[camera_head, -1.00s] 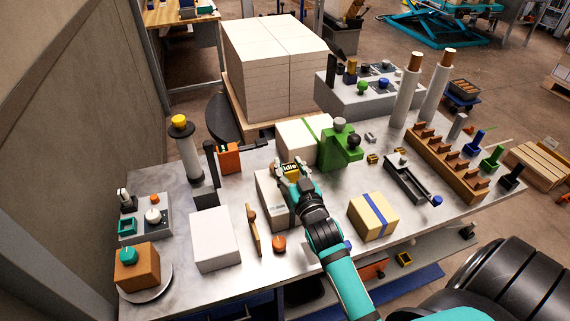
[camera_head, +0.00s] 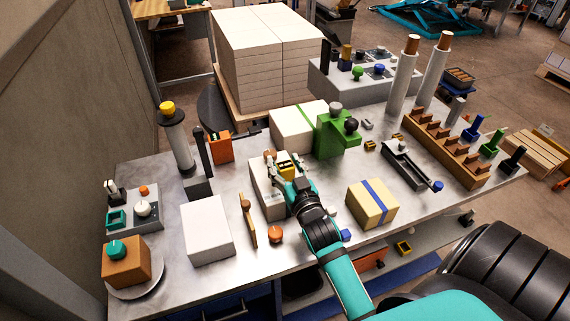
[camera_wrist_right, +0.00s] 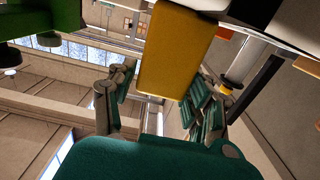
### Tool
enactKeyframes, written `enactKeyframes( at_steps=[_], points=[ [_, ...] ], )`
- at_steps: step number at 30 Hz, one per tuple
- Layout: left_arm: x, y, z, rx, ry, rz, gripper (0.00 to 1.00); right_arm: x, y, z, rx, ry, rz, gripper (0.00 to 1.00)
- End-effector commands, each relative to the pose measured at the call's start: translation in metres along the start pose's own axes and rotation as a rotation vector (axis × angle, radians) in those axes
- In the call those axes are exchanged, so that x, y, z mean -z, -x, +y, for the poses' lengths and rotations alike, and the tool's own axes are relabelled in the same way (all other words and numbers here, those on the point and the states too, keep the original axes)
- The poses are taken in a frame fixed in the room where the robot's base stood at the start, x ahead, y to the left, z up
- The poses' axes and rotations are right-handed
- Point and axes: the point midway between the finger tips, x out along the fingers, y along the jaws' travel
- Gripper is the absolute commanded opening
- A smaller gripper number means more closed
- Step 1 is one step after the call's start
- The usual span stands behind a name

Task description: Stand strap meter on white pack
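The yellow strap meter (camera_head: 285,170) is at my right gripper (camera_head: 284,166), above or on the far end of a pale pack (camera_head: 266,197); I cannot tell if they touch. In the right wrist view the yellow block (camera_wrist_right: 172,50) lies between the spread fingers (camera_wrist_right: 160,92), with small gaps visible beside it. My right gripper looks open around it. The plain white pack (camera_head: 207,230) lies left of the gripper on the table, its top bare. My left gripper is not in view.
A green-strapped pack (camera_head: 292,128) with a green device (camera_head: 335,135) is behind. A yellow pack with a blue strap (camera_head: 372,203) lies right.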

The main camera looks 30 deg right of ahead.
Motion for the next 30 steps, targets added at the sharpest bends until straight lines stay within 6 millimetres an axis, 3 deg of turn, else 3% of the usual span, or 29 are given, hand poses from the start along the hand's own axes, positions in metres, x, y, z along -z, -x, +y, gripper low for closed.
enactKeyframes(
  at_steps=[2,13,24,30],
  points=[
    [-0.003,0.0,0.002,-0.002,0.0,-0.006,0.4,0.0,0.0,0.0,0.0,0.0,0.0,0.64],
    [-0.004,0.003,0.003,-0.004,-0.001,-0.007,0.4,0.006,0.002,0.0,0.0,0.0,0.0,0.64],
    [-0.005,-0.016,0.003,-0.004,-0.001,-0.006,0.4,0.0,0.077,0.0,0.0,-0.001,-0.004,0.64],
    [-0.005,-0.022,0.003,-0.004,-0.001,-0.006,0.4,0.002,0.108,0.0,0.0,0.0,-0.003,0.64]
  ],
)
